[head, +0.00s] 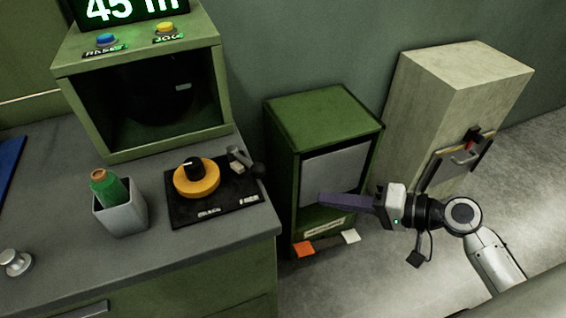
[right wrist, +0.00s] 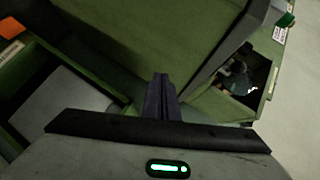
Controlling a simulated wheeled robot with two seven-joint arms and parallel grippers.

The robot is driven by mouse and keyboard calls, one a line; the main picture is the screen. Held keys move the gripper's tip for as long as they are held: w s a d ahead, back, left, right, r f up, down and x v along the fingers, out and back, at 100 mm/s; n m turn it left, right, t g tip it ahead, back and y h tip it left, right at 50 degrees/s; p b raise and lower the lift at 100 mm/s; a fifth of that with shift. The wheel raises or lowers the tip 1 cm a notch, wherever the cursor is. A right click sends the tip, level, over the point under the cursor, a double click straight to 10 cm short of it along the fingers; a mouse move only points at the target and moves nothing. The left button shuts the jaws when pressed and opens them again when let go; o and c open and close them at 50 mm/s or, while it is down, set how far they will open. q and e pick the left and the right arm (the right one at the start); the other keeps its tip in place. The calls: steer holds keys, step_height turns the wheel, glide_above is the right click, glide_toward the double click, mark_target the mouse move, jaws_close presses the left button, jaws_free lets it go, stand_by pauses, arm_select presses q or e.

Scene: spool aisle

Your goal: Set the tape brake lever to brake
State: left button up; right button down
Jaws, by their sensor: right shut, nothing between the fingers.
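A small lever (head: 243,161) with a grey body and a dark round knob sits at the back right of a black plate (head: 222,205) on the counter. Its knob end points right and toward the counter's right edge. Two small pale labels on the plate are too small to read. My right gripper (head: 322,200) is shut and empty, to the right of and apart from the lever, in front of the green cabinet. Its dark fingers point left; they also show in the right wrist view (right wrist: 160,94). I cannot make out the lever in that view. My left gripper is not in view.
A yellow dial with a black knob (head: 197,178) shares the plate. A grey cup (head: 121,214) holding a green spool stands left of it. A green housing (head: 140,65) with a display stands behind. The green cabinet (head: 325,118) and a beige cabinet (head: 455,80) stand right of the counter.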

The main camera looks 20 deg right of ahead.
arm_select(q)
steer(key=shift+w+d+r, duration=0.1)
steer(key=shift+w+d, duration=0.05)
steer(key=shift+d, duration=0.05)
arm_select(e)
step_height(320, 180, up, 13)
steer(key=d+y, duration=0.1)
steer(key=y, duration=0.3)
steer(key=shift+f+t, duration=0.2)
steer(key=shift+t, duration=0.2)
steer(key=shift+w+d, duration=0.1)
arm_select(q)
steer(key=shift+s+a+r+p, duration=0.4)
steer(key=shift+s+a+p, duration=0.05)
steer(key=shift+p, duration=0.7)
arm_select(e)
glide_toward(248, 163)
steer(key=w, duration=0.1)
steer(key=w+a, duration=0.2)
steer(key=w, duration=0.1)
steer(key=shift+f, duration=0.15)
steer(key=shift+a, duration=0.1)
